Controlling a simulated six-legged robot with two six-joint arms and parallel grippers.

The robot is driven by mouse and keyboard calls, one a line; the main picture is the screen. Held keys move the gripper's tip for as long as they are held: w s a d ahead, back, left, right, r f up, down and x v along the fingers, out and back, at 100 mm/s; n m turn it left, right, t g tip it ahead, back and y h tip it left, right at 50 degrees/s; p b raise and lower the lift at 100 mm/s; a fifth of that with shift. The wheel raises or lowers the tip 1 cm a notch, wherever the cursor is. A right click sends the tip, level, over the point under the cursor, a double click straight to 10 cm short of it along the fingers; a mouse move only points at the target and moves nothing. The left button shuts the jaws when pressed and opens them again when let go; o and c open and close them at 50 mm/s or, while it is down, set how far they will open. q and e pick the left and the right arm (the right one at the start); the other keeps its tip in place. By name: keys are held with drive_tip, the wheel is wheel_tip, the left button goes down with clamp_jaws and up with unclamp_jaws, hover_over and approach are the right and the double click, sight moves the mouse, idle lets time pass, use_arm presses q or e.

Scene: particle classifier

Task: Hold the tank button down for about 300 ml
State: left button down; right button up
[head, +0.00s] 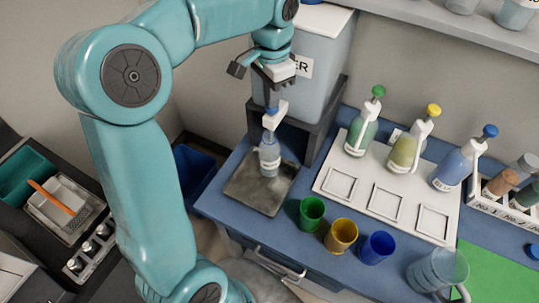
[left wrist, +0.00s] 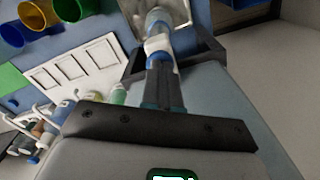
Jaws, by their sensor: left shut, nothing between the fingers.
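The grey tank (head: 322,60), its label partly hidden by my arm, stands on a dark stand above the blue bench. A white and blue tap (head: 275,115) is at its front; its white part also shows in the left wrist view (left wrist: 158,43). My left gripper (head: 272,103) is shut and empty, pointing down with its tips at the top of the tap. The fingers hide the button, so I cannot tell whether it is pressed. A clear labelled bottle (head: 269,155) stands upright under the tap on a metal tray (head: 240,190). My right gripper is out of view.
Green (head: 311,214), yellow (head: 341,236) and blue (head: 377,248) cups line the bench front. A clear jug (head: 432,272) stands at the front right.

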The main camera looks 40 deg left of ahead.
use_arm(q)
wheel_tip(320, 180, up, 7)
drive_tip(key=p, duration=0.6)
drive_tip(key=shift+p, duration=0.35)
idle(0.7)
wheel_tip(320, 180, down, 3)
drive_tip(key=m+b, duration=0.2)
drive_tip(key=m, duration=1.6)
drive_tip(key=shift+f, duration=0.1)
drive_tip(key=shift+f+b, duration=0.35)
drive_tip(key=shift+f, duration=0.2)
